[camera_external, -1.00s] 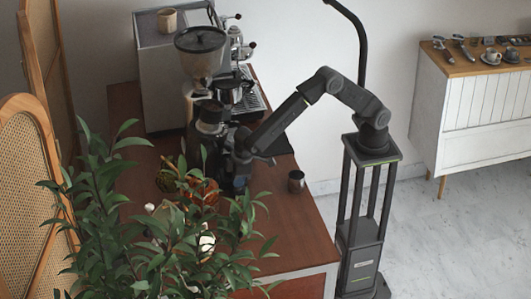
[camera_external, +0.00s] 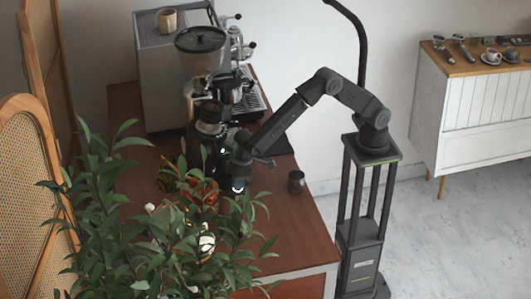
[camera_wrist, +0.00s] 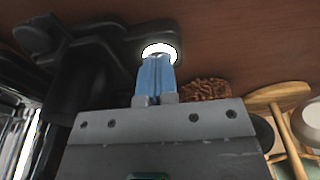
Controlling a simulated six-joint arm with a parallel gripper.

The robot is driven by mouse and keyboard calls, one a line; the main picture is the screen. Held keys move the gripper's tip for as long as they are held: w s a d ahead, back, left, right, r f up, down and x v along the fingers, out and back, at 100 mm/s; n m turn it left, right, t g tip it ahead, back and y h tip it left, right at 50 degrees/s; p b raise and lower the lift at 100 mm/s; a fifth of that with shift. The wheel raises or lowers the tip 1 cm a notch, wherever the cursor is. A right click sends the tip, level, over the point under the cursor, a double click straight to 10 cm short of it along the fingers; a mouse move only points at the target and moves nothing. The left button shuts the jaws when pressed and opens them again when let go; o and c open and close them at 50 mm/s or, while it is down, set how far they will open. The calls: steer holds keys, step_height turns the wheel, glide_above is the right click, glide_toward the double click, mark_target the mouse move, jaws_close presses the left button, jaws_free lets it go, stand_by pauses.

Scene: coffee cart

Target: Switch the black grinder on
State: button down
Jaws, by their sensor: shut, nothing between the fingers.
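The black grinder (camera_external: 208,128) stands on the wooden counter, partly hidden by leaves and my arm in the external view. In the wrist view its dark body (camera_wrist: 85,65) fills the upper left. A round button (camera_wrist: 160,47) glows white there, right at my fingertips. My gripper (camera_wrist: 157,60) is shut and empty, its blue fingers together and reaching the lit button; whether they still press on it I cannot tell. In the external view a bright white light (camera_external: 238,186) shows low beside the grinder, below my wrist.
A leafy plant (camera_external: 165,230) covers the near part of the counter (camera_external: 290,235). A metal cup (camera_external: 296,181) stands to the right of the grinder. An espresso machine (camera_external: 160,80) and a hopper (camera_external: 200,42) stand behind. A brown textured item (camera_wrist: 205,89) lies right of my fingers.

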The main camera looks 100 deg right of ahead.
steer(key=shift+r, duration=2.75)
steer(key=shift+d+r, duration=0.1)
steer(key=shift+r, duration=0.05)
steer(key=s+d+r+t, duration=0.2)
steer(key=s+d+r, duration=0.9)
steer(key=s+r, duration=0.25)
steer(key=s+d+f+t, duration=0.1)
steer(key=s+d, duration=0.2)
steer(key=s, duration=0.7)
steer(key=s+d+f, duration=0.1)
steer(key=s+d, duration=0.2)
steer(key=s, duration=0.6)
steer(key=shift+s+d+f+t, duration=0.15)
steer(key=shift+s+d+t, duration=0.05)
steer(key=shift+s+t, duration=0.2)
